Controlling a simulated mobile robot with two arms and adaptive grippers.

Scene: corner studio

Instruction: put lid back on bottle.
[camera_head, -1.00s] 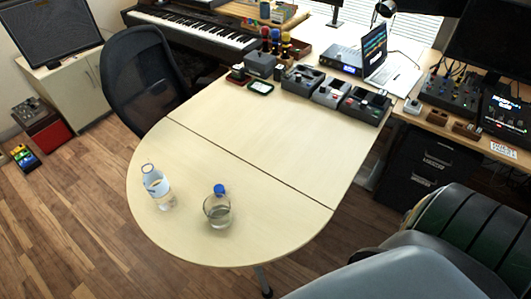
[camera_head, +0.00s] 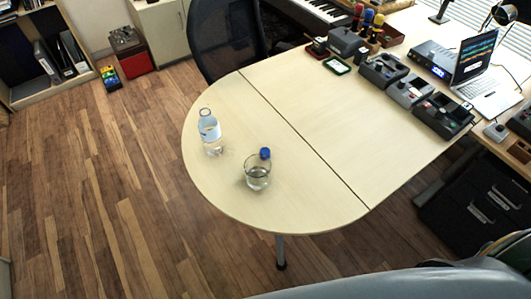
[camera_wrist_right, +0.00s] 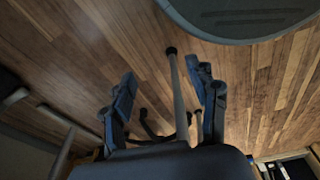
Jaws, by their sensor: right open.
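A clear bottle (camera_head: 210,133) with a pale blue and white label stands upright near the rounded end of the light wooden table (camera_head: 300,205). No lid shows on its top. A blue lid (camera_head: 265,153) shows at the far rim of a clear glass (camera_head: 257,175), right of the bottle; I cannot tell whether it touches the glass or lies behind it. The glass seems to hold some clear liquid. My right gripper (camera_wrist_right: 167,76) is open and empty in the right wrist view, with wooden floor beyond it. My left gripper is in neither view.
A dark mesh office chair (camera_head: 225,40) stands at the table's far left side. Several grey devices (camera_head: 410,92) and a laptop (camera_head: 474,65) occupy the back right. The tabletop right of the glass is clear. Open wooden floor (camera_head: 110,190) lies to the left.

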